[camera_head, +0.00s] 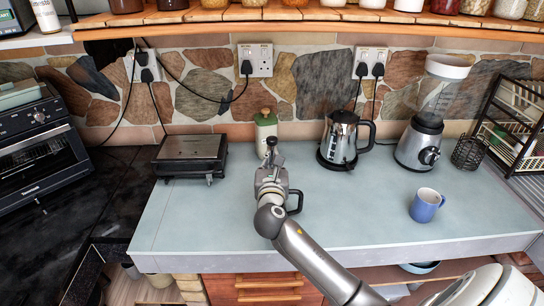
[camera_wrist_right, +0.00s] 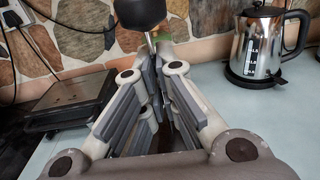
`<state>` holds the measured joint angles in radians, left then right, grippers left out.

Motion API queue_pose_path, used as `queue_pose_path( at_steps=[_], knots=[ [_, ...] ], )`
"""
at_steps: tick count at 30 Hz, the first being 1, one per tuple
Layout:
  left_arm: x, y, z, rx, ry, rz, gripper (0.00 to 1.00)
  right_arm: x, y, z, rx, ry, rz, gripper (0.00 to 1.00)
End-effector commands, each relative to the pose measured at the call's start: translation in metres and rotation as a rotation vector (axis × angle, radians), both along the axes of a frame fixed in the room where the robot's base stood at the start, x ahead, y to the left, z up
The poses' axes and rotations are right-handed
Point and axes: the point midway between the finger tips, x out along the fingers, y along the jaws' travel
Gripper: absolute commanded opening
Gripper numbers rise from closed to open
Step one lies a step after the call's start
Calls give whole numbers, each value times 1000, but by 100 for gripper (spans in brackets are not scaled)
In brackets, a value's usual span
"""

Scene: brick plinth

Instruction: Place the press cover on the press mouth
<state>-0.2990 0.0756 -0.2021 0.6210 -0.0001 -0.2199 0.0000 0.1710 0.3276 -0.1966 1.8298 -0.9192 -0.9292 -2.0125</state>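The press cover shows as a dark round knob (camera_wrist_right: 140,12) on a thin metal rod in the right wrist view; the knob also shows in the head view (camera_head: 271,142). My right gripper (camera_wrist_right: 162,62) has its fingers close together around the rod, just below the knob, and looks shut on it. In the head view my right gripper (camera_head: 271,172) is over the middle of the counter. A black handle (camera_head: 296,202) sticks out to its right, apparently the press's; the press body and mouth are hidden behind the gripper. My left gripper is in neither view.
On the pale blue counter (camera_head: 350,222), a black-and-steel grill (camera_head: 190,154) stands at left, a green-topped jar (camera_head: 265,128) behind the gripper, a kettle (camera_head: 340,140) and blender (camera_head: 420,140) at back right. A blue mug (camera_head: 425,206) stands at right. The front left is clear.

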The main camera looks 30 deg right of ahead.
Motion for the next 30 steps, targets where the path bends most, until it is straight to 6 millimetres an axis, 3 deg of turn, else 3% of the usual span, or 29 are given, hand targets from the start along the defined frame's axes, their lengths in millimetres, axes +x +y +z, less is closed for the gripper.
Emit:
queue_pose_path(
  at_steps=[10, 16, 30],
  knots=[
    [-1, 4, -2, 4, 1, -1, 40, 0, 0, -3, 0, -1, 0, 0],
    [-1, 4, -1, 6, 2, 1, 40, 0, 0, -3, 0, -1, 0, 26],
    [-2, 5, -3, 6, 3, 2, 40, -7, 5, -1, -1, -1, 1, 27]
  ],
)
